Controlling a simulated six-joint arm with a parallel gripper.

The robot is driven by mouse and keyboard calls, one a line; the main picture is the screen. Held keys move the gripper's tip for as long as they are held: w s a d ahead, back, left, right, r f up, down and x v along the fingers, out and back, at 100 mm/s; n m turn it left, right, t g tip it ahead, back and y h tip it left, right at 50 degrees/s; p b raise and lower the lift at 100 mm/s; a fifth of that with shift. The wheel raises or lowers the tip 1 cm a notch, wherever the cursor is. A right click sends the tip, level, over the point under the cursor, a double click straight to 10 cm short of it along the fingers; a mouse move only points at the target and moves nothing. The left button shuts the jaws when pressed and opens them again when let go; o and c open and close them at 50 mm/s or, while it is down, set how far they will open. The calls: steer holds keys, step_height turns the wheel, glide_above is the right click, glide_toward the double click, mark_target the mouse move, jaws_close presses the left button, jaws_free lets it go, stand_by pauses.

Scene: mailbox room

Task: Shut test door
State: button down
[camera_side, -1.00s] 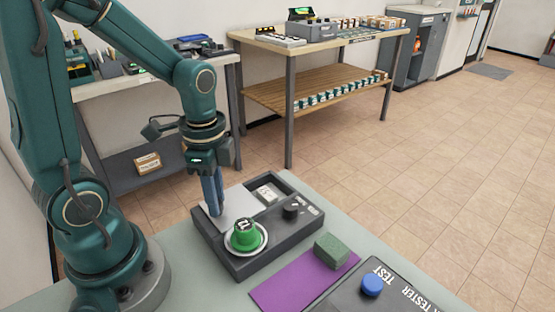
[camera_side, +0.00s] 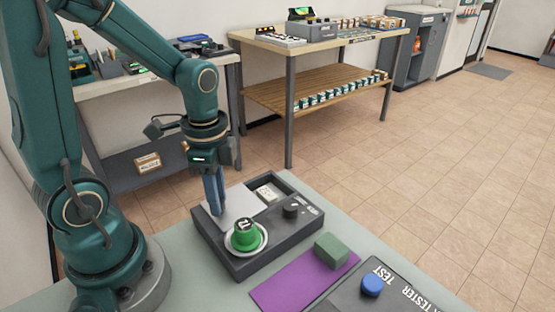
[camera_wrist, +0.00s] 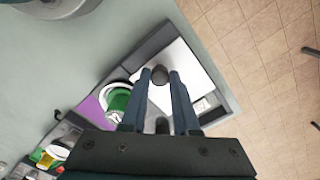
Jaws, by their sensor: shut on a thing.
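The test door is a flat pale grey panel (camera_side: 240,204) lying over part of the dark grey tester box (camera_side: 250,268). It also shows in the wrist view (camera_wrist: 188,62). My gripper (camera_side: 215,210) points down and is shut on the door's dark round knob (camera_wrist: 159,75), which sits between the fingertips in the wrist view. The fingers hide the knob in the side view. To the right of the panel, part of the recess stays uncovered, with a pale labelled item (camera_side: 267,193) in it.
A green button (camera_side: 246,237) in a white ring stands close to my fingers. A black knob (camera_side: 291,211) is on the box's right side. A green block (camera_side: 331,250) sits on a purple mat (camera_side: 290,286). A blue button (camera_side: 372,285) is on another unit at front right.

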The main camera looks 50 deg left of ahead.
steer(key=w, duration=0.8)
steer(key=shift+w, duration=0.2)
steer(key=c, duration=0.6)
jaws_free()
steer(key=shift+s, duration=0.1)
steer(key=shift+c, duration=0.2)
steer(key=shift+r, duration=2.55)
steer(key=s+d+r+n+t, duration=0.2)
steer(key=s+n, duration=0.2)
steer(key=s, duration=0.1)
steer(key=s+d+r+n+t, duration=0.2)
steer(key=s+d+n+t, duration=0.1)
steer(key=s+n, duration=0.2)
steer(key=shift+s+r+t, duration=0.3)
steer(key=shift+s+r, duration=0.1)
steer(key=shift+s, duration=0.35)
